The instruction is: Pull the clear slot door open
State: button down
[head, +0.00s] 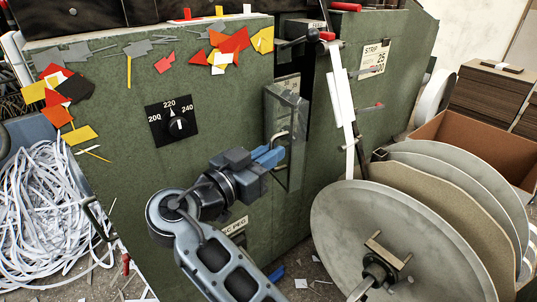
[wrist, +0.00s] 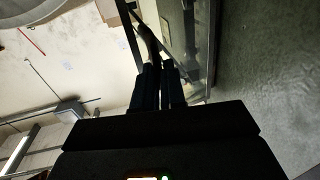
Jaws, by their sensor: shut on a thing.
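The clear slot door (head: 287,110) is a tall, narrow see-through panel on the green machine's front, right of the dial. A bent metal handle (head: 279,134) stands out from it. My gripper (head: 276,153), with blue fingers, is shut on this handle. In the wrist view, the dark fingers of my gripper (wrist: 159,84) close around the curved handle (wrist: 149,43), and the door's glassy panel (wrist: 191,40) rises just right of them. My fingers hide part of the handle. How far the door stands from the machine's face is hard to tell.
The green machine (head: 120,185) has a dial (head: 177,125) left of my arm. A white strip (head: 345,110) runs down toward large grey reel discs (head: 385,225) at right, close to the door. Shredded paper (head: 35,195) lies at left; scraps litter the floor.

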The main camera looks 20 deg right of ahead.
jog(key=shift+w+d+r, duration=0.15)
jog(key=shift+w+d, duration=0.2)
jog(key=c, duration=1.2)
grip_release()
jog(key=shift+s+a, duration=0.1)
jog(key=shift+a, duration=0.15)
jog(key=p+v, duration=0.1)
jog(key=v, duration=0.6)
jog(key=shift+s+a+p, duration=0.2)
jog(key=shift+p, duration=0.2)
jog(key=shift+f, duration=0.3)
